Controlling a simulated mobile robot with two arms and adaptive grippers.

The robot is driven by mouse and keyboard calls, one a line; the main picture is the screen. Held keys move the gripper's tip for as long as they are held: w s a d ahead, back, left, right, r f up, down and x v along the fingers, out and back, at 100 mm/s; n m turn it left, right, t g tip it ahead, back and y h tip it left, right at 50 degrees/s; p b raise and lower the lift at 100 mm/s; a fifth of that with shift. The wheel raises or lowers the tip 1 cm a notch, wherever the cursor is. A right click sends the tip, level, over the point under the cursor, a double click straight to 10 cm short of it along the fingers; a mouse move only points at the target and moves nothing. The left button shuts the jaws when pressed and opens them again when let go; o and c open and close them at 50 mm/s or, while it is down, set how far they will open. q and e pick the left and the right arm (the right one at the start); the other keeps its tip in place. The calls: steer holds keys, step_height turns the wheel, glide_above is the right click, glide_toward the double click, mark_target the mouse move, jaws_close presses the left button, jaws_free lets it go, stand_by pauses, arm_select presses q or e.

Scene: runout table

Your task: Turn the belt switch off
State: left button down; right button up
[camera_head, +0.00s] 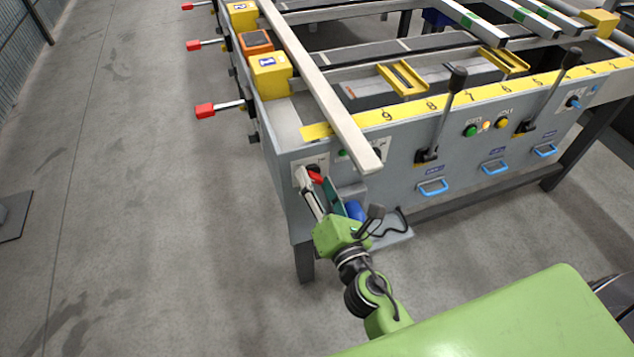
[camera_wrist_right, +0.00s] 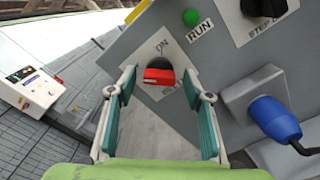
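The belt switch has a red knob (camera_wrist_right: 158,76) on a dark round base, set on a light plate on the grey front panel. In the wrist view its bar lies roughly level, with "ON" printed above; a lower label is partly hidden. In the head view the red knob (camera_head: 316,176) shows at the panel's left end. My right gripper (camera_wrist_right: 158,88) is open, with one teal-padded finger on each side of the knob and visible gaps to both. It also shows in the head view (camera_head: 319,190), reaching up to the panel. My left gripper is not in view.
A green RUN button (camera_wrist_right: 191,17) and a black knob (camera_wrist_right: 264,8) sit beside the switch. A blue plug (camera_wrist_right: 272,118) juts out at right. A metal bar (camera_head: 345,125) overhangs the panel. Black levers (camera_head: 450,100) stand farther right.

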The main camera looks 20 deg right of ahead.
stand_by(0.3)
steer(key=shift+s, duration=1.85)
glide_toward(315, 182)
steer(key=s, duration=0.3)
steer(key=shift+d, duration=0.15)
steer(key=shift+w+d+r, duration=0.1)
